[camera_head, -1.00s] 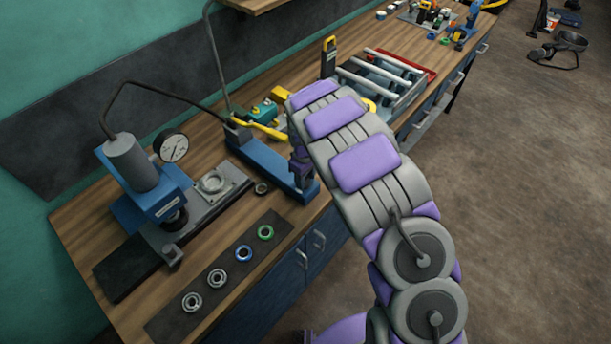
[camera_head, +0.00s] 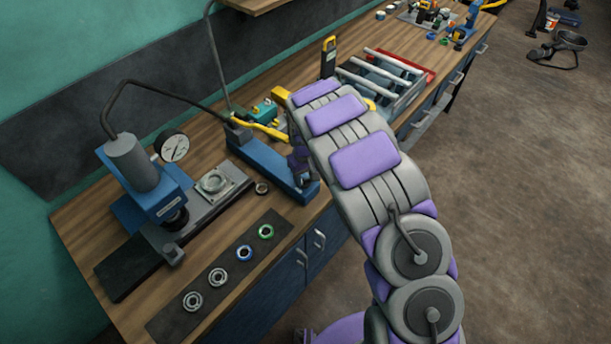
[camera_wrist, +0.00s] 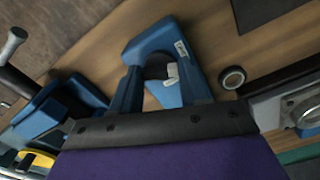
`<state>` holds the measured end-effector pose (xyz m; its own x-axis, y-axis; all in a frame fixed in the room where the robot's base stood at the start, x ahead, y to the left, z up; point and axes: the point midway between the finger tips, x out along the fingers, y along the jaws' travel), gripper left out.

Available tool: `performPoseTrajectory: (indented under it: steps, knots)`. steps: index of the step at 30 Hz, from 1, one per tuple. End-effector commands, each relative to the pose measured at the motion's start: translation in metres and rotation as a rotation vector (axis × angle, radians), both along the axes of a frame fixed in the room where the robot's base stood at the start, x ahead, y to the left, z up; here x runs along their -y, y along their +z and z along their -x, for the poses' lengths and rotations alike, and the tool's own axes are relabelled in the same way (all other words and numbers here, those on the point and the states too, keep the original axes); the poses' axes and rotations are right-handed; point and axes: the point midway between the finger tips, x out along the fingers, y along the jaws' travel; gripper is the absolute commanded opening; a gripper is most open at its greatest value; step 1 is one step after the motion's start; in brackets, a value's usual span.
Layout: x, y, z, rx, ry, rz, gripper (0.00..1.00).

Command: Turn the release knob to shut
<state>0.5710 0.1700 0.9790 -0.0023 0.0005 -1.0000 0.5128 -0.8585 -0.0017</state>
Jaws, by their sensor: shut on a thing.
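The blue hand pump (camera_head: 262,160) lies on the wooden bench with its near end by the bench's front edge. My gripper (camera_head: 300,170) is at that near end, largely hidden by my arm in the head view. In the wrist view my gripper (camera_wrist: 163,76) has a finger on either side of a small pale piece, which looks like the release knob (camera_wrist: 172,77), against the labelled blue pump body (camera_wrist: 160,42). The fingers are shut on it, though the contact is partly hidden. I cannot tell the knob's turn angle.
A blue press (camera_head: 150,190) with a gauge (camera_head: 174,148) stands left of the pump. A small ring (camera_head: 262,188) lies close beside the pump. Several rings sit on a dark mat (camera_head: 220,275) in front. A roller rack (camera_head: 385,78) stands behind my arm.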

Motion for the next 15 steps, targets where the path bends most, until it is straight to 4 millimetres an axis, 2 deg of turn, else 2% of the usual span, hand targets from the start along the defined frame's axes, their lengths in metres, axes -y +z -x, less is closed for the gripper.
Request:
performPoseTrajectory:
  steps: [15]
  knots:
    - [-0.0015,0.0021,-0.0042,0.011,-0.489,-0.006,0.14]
